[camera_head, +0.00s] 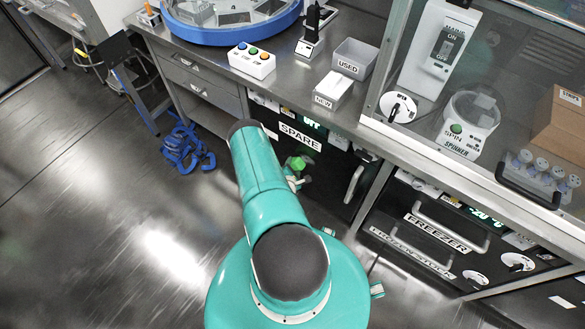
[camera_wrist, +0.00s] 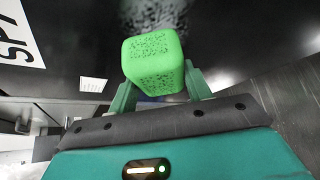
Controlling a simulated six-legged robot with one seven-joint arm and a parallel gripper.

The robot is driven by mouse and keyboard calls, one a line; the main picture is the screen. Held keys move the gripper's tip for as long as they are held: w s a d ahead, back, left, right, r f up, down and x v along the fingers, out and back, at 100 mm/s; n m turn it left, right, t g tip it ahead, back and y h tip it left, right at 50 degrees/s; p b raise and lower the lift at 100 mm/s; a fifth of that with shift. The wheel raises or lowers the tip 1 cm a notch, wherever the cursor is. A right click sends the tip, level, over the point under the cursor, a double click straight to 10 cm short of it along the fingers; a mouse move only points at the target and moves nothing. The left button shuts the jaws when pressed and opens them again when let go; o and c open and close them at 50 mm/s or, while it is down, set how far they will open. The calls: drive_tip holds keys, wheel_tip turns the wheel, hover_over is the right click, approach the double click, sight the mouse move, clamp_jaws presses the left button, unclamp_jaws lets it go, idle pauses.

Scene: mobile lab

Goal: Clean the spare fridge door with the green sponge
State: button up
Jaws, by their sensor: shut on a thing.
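The green sponge (camera_wrist: 155,62) is held between the two fingers of my gripper (camera_wrist: 160,88). In the head view the sponge (camera_head: 296,163) shows as a small green shape beyond my teal arm, with my gripper (camera_head: 293,180) partly hidden behind the arm. The spare fridge door (camera_head: 328,182) is black, below the counter, under a "SPARE" label (camera_head: 300,136). In the wrist view the dark door (camera_wrist: 230,30) fills the background, and a pale speckled patch (camera_wrist: 155,14) lies just beyond the sponge. I cannot tell whether the sponge touches the door.
A grey handle (camera_head: 354,184) is on the right part of the spare door. The freezer (camera_head: 425,235) stands to the right, with its own handles. Blue coiled objects (camera_head: 183,148) lie on the floor at left. The floor at lower left is clear.

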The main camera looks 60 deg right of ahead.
sight(303, 168)
drive_tip(key=shift+s+d, duration=0.15)
drive_tip(key=shift+d, duration=0.65)
idle(0.5)
drive_tip(key=shift+s+a, duration=0.15)
drive_tip(key=shift+s, duration=0.75)
drive_tip(key=shift+s+a, duration=0.15)
drive_tip(key=shift+s, duration=0.75)
drive_tip(key=shift+s+a, duration=0.15)
drive_tip(key=shift+s, duration=1.9)
drive_tip(key=shift+w, duration=0.1)
